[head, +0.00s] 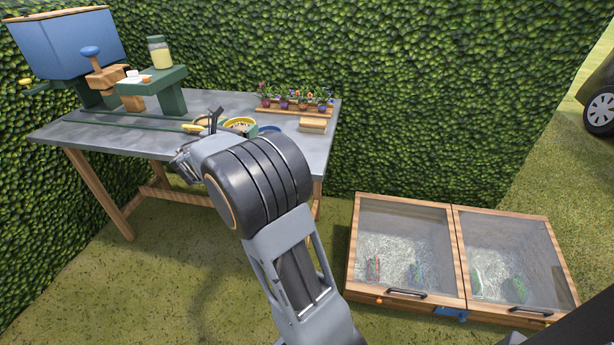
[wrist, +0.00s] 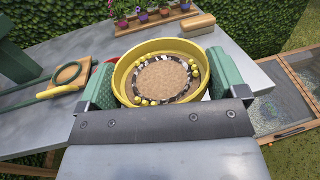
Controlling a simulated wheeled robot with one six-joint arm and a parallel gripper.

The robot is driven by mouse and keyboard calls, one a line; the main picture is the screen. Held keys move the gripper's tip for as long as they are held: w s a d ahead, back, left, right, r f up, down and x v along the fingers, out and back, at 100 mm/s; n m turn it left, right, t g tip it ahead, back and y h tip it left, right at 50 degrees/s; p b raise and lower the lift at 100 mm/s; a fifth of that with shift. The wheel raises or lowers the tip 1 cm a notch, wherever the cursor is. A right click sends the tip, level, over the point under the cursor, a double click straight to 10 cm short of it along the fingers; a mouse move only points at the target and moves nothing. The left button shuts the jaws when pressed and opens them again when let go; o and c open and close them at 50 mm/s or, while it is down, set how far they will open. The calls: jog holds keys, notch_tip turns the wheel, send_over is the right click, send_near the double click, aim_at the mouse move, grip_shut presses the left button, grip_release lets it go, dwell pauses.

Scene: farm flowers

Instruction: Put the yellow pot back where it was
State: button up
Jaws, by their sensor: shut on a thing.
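The yellow pot (wrist: 152,48) is a round yellow vessel with a brown, soil-like disc inside, a dark and white speckled ring around it and several small yellow balls. In the wrist view it sits between the green pads of my gripper (wrist: 158,78), which is shut on it. In the head view the pot (head: 240,122) shows over the grey table (head: 120,137), partly hidden by my arm. I cannot tell whether its base touches the tabletop.
Several small flower pots (head: 293,104) stand on a wooden tray at the table's back right, beside a wooden block (head: 313,125). A green stand (head: 160,88) with a jar (head: 159,52) is left. Glazed cold frames (head: 405,245) lie right.

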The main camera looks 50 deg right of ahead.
jog(key=s+d+r+b, duration=0.3)
jog(key=d+r, duration=0.1)
jog(key=d, duration=0.2)
jog(key=shift+m+g, duration=0.3)
jog(key=shift+g, duration=0.1)
jog(key=shift+s+d+f+b, duration=0.85)
jog(key=shift+d+f+b, duration=0.15)
jog(key=shift+d+f, duration=1.05)
jog(key=shift+s+d+f+b, duration=0.8)
jog(key=shift+d+f+b, duration=0.25)
jog(key=shift+d+f, duration=1)
jog(key=shift+s+d+f+b, duration=0.85)
jog(key=shift+d+f+b, duration=0.15)
jog(key=shift+d+f, duration=1.05)
jog(key=shift+f, duration=0.1)
jog(key=o, duration=0.9)
jog(key=shift+c, duration=0.2)
